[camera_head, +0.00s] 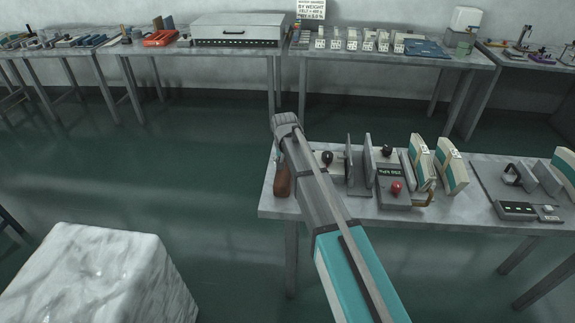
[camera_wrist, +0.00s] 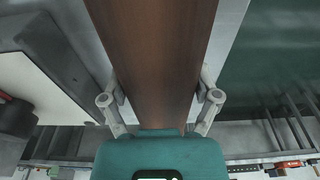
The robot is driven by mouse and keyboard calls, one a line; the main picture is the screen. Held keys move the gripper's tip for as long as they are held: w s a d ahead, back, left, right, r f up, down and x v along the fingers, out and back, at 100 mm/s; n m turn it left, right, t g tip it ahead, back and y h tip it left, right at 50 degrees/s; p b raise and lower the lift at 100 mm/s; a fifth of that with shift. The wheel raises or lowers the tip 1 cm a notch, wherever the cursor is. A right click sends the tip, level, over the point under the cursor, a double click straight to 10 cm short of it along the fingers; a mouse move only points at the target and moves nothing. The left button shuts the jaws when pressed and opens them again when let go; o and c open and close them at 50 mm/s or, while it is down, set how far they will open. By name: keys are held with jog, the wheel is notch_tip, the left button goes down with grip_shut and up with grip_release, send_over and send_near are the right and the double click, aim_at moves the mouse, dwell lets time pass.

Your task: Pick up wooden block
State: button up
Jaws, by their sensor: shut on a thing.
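The wooden block (camera_wrist: 155,45) is a long reddish-brown piece that fills the upper middle of the wrist view. The two fingers of my gripper (camera_wrist: 161,92) press on it from left and right, shut on it. In the head view a brown wooden part (camera_head: 282,181) shows beside my arm at the left end of the near table; it looks like the same block. My arm hides most of my gripper there. I cannot tell whether the block touches the tabletop.
The near table (camera_head: 331,206) holds upright plates (camera_head: 367,158), a device with a red knob (camera_head: 396,188) and white-and-teal boxes (camera_head: 452,166), close right of my arm. A white marble block (camera_head: 95,275) stands at lower left. The floor (camera_head: 190,170) left of the table is clear.

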jog(key=shift+r+p, duration=1.45)
jog(key=shift+r, duration=0.1)
jog(key=s+d+r+p, duration=0.8)
jog(key=d+r+p, duration=0.1)
jog(key=d, duration=0.2)
jog(key=shift+s+r+p, duration=0.3)
jog(key=shift+r+p, duration=0.05)
dwell(0.7)
